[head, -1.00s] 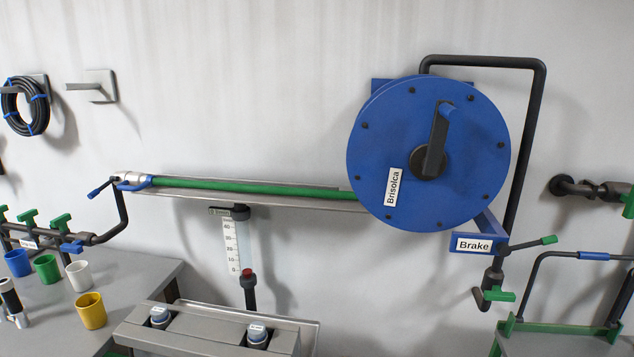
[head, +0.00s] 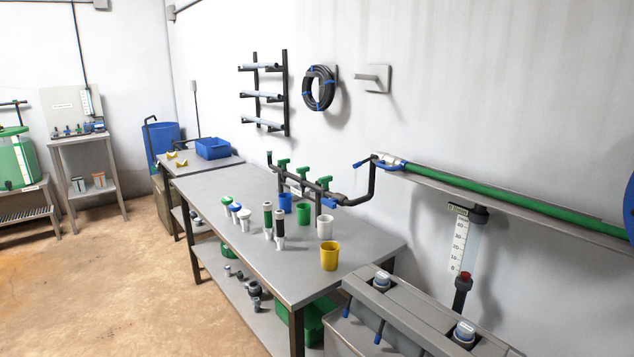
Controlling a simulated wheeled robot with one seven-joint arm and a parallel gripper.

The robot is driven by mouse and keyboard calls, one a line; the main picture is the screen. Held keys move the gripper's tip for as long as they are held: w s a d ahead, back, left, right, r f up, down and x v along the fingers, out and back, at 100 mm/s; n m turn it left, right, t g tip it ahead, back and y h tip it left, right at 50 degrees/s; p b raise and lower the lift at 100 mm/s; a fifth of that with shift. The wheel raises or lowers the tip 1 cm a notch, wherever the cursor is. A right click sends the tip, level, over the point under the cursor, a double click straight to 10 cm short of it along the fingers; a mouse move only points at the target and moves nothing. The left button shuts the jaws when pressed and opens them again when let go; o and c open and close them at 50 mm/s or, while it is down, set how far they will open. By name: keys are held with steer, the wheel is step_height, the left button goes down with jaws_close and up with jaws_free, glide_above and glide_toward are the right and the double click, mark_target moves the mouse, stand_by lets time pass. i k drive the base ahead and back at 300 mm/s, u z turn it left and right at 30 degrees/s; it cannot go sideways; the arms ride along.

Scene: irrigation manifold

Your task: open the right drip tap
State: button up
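A dark pipe manifold (head: 345,201) runs along the back of the grey workbench. Three green-handled taps stand in a row on it: the left tap (head: 282,164), the middle tap (head: 302,173) and the right drip tap (head: 324,183). A blue handle (head: 328,203) sits low at the right end of the row. A blue cup (head: 285,202), a green cup (head: 303,213) and a white cup (head: 325,227) stand below the taps. The taps are too small to tell whether they are open. My gripper is not in view.
The grey workbench (head: 232,184) also carries a yellow cup (head: 329,256) and several bottles and filters. A grey box unit (head: 400,320) stands in front at right. Brown floor (head: 130,270) is free at left.

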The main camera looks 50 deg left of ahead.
mark_target(325, 180)
steer(key=u, duration=2.85)
steer(key=i, duration=3.65)
steer(key=z, duration=1.95)
